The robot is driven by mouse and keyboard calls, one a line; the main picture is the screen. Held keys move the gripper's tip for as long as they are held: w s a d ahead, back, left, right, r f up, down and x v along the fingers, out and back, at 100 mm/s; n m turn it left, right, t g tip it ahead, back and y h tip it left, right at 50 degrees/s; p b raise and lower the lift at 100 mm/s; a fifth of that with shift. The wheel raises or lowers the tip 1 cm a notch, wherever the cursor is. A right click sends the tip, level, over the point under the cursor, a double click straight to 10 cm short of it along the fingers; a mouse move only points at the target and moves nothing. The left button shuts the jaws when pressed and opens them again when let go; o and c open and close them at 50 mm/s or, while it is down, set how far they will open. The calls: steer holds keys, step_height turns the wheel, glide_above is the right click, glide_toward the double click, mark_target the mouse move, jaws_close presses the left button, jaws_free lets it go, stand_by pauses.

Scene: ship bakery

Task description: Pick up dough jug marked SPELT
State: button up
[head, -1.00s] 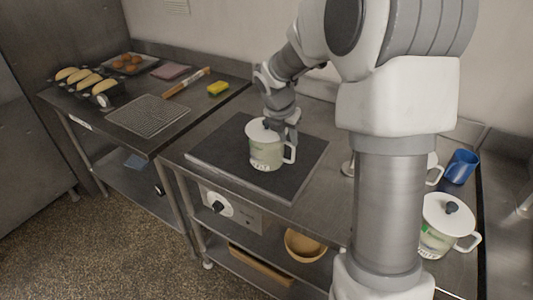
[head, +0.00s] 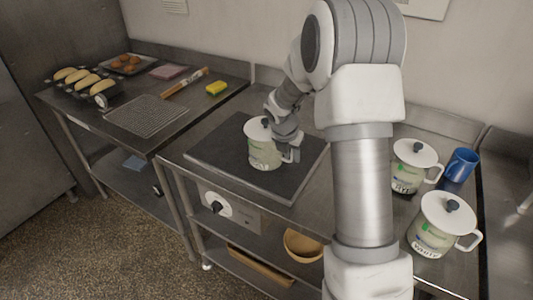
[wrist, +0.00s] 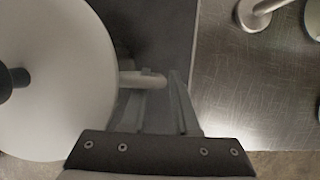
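A pale green jug (head: 262,155) with a white lid and dark knob stands upright on the dark square plate (head: 225,160). The lettering low on its side is too small to read. In the wrist view its round white lid (wrist: 60,80) fills the left side, and its handle (wrist: 140,79) points right. My gripper (head: 289,155) is at the handle side of this jug. In the wrist view the gripper (wrist: 155,100) has its fingers apart, with the handle at the gap between them; I cannot tell whether they touch it.
Two similar jugs, one marked RYE (head: 408,170) and one marked WHITE (head: 440,228), stand at the right of the steel table, near a blue mug (head: 461,165). A left table holds a wire rack (head: 146,115), a sponge (head: 216,88), a rolling pin (head: 186,83) and baked goods.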

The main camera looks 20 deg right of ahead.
steer(key=shift+c, duration=0.3)
jaws_close()
steer(key=shift+w+r, duration=0.1)
stand_by(1.0)
